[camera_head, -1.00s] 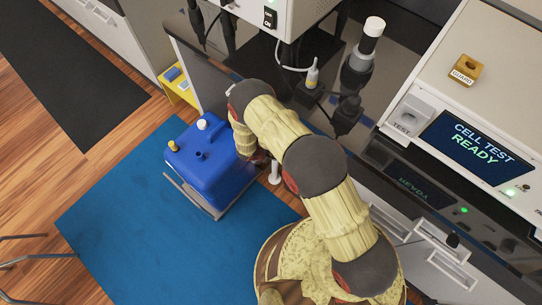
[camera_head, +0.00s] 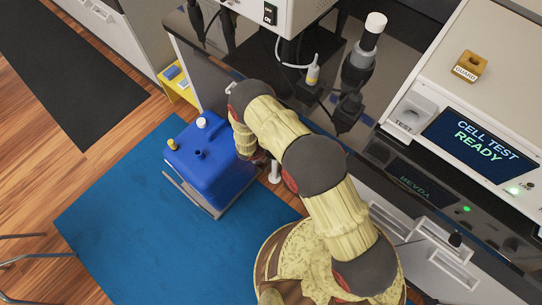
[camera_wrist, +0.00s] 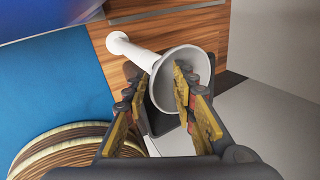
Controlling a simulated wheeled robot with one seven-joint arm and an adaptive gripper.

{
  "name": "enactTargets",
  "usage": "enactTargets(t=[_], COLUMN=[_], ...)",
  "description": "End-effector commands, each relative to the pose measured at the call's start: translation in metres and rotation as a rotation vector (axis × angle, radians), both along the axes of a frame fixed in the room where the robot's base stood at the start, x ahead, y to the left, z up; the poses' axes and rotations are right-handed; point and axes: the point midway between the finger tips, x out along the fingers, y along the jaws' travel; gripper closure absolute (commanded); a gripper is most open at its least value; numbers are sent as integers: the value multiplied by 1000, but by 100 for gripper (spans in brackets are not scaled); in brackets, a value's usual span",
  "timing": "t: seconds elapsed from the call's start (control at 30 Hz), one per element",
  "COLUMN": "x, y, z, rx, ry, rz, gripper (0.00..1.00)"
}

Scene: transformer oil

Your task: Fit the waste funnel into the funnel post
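The waste funnel (camera_wrist: 166,88) is pale grey-white, and its wide mouth faces the wrist camera. A white tube (camera_wrist: 137,56) with a flared end runs from behind its cone to the upper left. In the head view a short white post (camera_head: 275,172) stands beside the blue container, partly behind my arm. My gripper (camera_wrist: 162,92) has its two yellow-padded fingers at the funnel, one at the cone's left side, the other overlapping the right part of its mouth. The fingers are apart. Whether they press on the funnel is unclear. The joint between funnel and post cannot be made out.
A blue container (camera_head: 212,160) with a white cap stands on the blue mat (camera_head: 130,225) left of my arm. The dark counter (camera_head: 300,110) edge and white drawers (camera_head: 435,245) lie to the right. Free mat lies at the lower left.

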Motion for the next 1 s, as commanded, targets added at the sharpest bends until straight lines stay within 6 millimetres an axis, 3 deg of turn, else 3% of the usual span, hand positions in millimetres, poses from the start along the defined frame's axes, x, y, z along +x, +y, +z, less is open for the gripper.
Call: enactTargets(t=[0.43, 1.0], x=[-2, -30], y=[4, 41], z=[7, 95], rx=[0, 1], ry=[0, -1], rz=[1, 0], gripper=[69, 69])
